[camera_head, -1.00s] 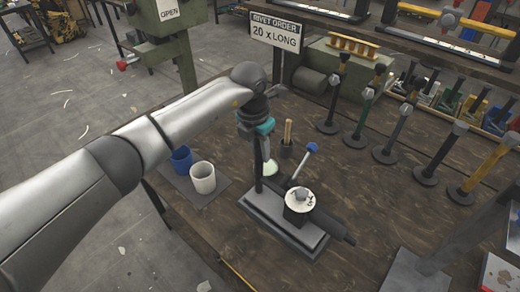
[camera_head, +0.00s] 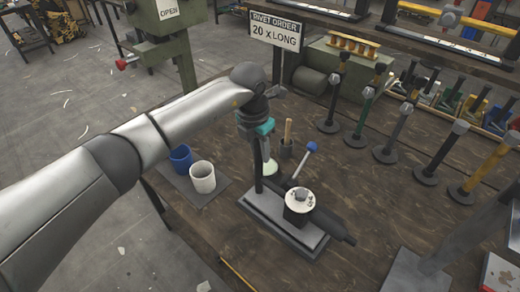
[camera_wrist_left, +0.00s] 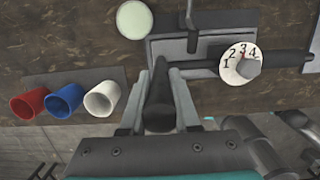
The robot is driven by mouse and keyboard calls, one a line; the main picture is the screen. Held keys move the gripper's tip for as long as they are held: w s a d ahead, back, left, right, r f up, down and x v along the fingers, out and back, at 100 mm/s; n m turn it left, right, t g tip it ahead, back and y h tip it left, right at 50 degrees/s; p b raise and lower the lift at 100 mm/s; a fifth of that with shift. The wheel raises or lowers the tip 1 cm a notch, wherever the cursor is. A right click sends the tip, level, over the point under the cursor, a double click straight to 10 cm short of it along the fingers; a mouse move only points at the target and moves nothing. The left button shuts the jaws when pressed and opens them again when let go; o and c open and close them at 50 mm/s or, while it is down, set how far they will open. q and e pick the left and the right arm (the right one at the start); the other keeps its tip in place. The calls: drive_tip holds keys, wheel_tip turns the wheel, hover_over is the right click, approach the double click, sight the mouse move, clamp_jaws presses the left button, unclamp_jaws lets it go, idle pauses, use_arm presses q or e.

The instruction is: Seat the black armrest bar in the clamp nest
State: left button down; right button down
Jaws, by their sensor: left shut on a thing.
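My left gripper (camera_head: 262,138) is over the left end of the clamp fixture (camera_head: 262,212), fingers pointing down. In the left wrist view, its fingers (camera_wrist_left: 168,90) are shut on the black armrest bar (camera_wrist_left: 160,105), whose end faces the camera. A dark upright shaft (camera_head: 257,170) shows below the gripper in the head view. The fixture has a grey base, a white numbered dial (camera_head: 300,200), a blue-knobbed lever (camera_head: 312,147) and a black cross-piece (camera_head: 335,228). I cannot tell whether the held bar touches the nest. My right gripper is not in view.
A white cup (camera_head: 203,178) and a blue cup (camera_head: 181,158) stand left on a grey mat; a red cup (camera_wrist_left: 29,103) shows in the wrist view. Several upright bars on round feet (camera_head: 384,154) line the right. A rivet-order sign (camera_head: 276,32) stands behind.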

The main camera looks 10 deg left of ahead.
use_arm(q)
drive_tip(key=shift+f+b, duration=0.65)
drive_tip(key=shift+f, duration=0.2)
drive_tip(key=c, duration=0.6)
unclamp_jaws()
drive_tip(key=shift+o, duration=0.2)
wheel_tip(320, 180, up, 15)
drive_tip(key=s+a, duration=0.1)
drive_tip(key=s, duration=0.1)
drive_tip(key=shift+a, duration=0.15)
